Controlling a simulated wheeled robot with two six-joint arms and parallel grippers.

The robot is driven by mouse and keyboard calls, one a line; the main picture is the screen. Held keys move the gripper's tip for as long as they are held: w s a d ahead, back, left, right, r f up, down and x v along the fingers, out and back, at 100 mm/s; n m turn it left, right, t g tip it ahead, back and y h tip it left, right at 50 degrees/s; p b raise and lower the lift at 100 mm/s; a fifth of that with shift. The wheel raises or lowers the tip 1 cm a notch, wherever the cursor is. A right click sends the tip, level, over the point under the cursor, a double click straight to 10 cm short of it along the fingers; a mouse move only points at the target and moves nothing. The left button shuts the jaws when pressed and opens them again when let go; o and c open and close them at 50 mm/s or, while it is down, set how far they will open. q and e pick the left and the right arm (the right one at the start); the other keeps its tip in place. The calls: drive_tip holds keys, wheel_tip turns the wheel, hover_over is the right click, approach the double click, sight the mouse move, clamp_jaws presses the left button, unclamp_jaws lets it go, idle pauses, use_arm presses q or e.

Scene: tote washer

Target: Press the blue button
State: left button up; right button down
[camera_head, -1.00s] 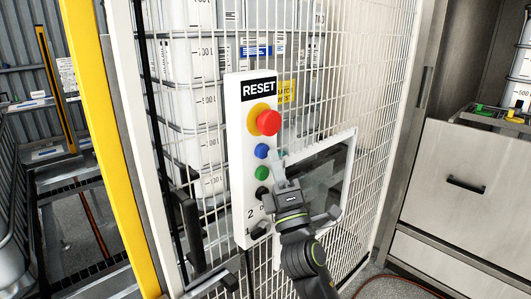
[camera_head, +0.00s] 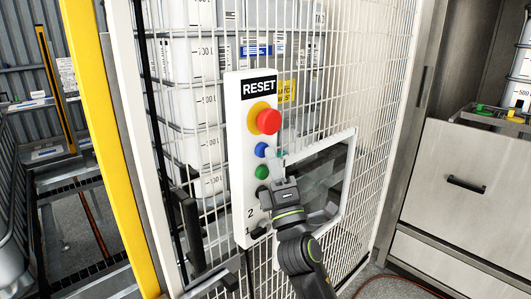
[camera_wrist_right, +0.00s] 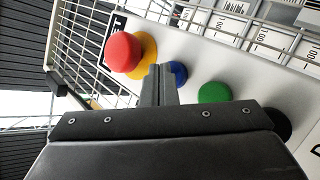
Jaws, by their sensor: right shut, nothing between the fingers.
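The blue button (camera_head: 261,149) sits on a white control panel (camera_head: 236,130) marked RESET, below a red mushroom button (camera_head: 268,121) on a yellow base and above a green button (camera_head: 262,172). My right gripper (camera_head: 272,157) is shut and empty, its fingertips beside the blue button's right edge in the head view. In the right wrist view the shut fingers (camera_wrist_right: 158,84) partly cover the blue button (camera_wrist_right: 178,73). Whether the tips touch it I cannot tell. The green button (camera_wrist_right: 214,94) and red button (camera_wrist_right: 124,52) flank the fingers there. My left gripper is not in view.
The panel is mounted on a white mesh fence (camera_head: 350,100). A white-framed dark screen (camera_head: 325,180) is just right of the gripper. A black selector knob lies below the green button, partly hidden by my gripper. A yellow post (camera_head: 105,150) stands at left.

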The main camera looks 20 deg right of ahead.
drive_tip(key=shift+w, duration=0.2)
idle(0.5)
drive_tip(key=shift+s, duration=0.2)
drive_tip(key=shift+s+d, duration=0.15)
drive_tip(key=shift+s, duration=0.3)
drive_tip(key=s+d+p, duration=0.1)
drive_tip(key=s+d, duration=0.1)
drive_tip(key=s, duration=0.3)
drive_tip(key=shift+s, duration=0.35)
idle(0.6)
